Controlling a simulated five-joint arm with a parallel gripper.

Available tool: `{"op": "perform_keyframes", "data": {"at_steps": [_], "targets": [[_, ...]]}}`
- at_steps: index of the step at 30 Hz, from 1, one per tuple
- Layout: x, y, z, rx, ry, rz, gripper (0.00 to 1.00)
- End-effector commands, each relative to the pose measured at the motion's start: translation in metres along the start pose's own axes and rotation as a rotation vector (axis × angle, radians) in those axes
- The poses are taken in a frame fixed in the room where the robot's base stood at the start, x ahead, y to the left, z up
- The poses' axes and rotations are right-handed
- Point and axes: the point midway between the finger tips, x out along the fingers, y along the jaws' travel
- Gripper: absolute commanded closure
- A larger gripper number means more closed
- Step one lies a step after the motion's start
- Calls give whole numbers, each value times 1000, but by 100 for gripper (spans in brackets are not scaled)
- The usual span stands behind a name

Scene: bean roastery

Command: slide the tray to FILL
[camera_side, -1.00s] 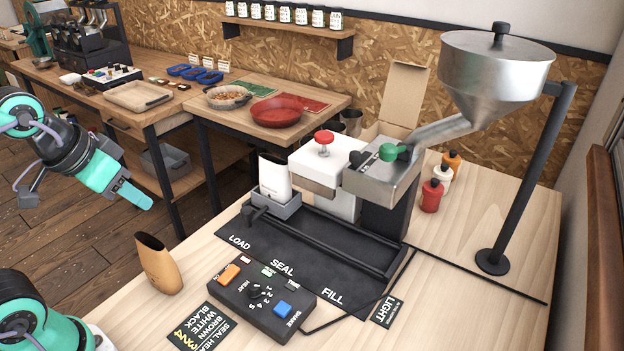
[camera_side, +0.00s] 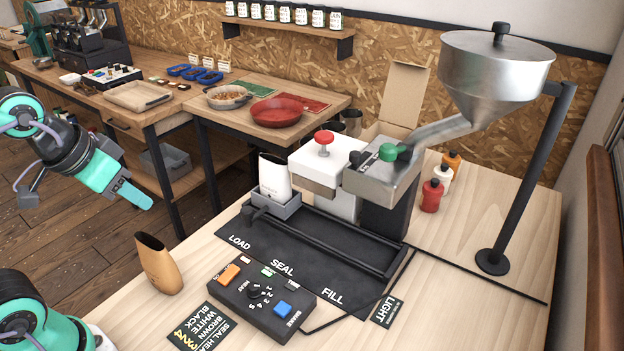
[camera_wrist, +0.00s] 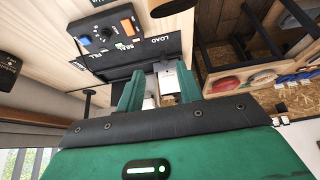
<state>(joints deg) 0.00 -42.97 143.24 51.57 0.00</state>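The grey tray (camera_side: 284,209) stands at the LOAD end of the black track (camera_side: 330,243) and holds an upright white bag (camera_side: 274,177) with an open top. The track is lettered LOAD, SEAL and FILL from left to right. The FILL lettering (camera_side: 332,299) has no tray beside it. My gripper (camera_side: 146,200) hangs left of the bench, well apart from the tray. In the wrist view my gripper (camera_wrist: 158,80) has its two teal fingers spread with nothing held between them. The white bag (camera_wrist: 168,84) shows between the fingers there, while most of the tray is hidden.
A tan bag (camera_side: 158,265) stands on the bench between my gripper and the control box (camera_side: 262,304). A sealer with a red knob (camera_side: 324,138) and a spout with a green knob (camera_side: 388,152) overhang the track's back. The hopper (camera_side: 492,75) stands right on a post.

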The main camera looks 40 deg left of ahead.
Motion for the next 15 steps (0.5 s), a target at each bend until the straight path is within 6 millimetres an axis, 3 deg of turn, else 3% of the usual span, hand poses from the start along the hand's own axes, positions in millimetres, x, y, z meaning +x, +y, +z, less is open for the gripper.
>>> {"op": "perform_keyframes", "data": {"at_steps": [2,4,15], "targets": [[0,0,0,0,0,0,64],[0,0,0,0,0,0,52],[6,0,-19,67,-46,3,52]]}}
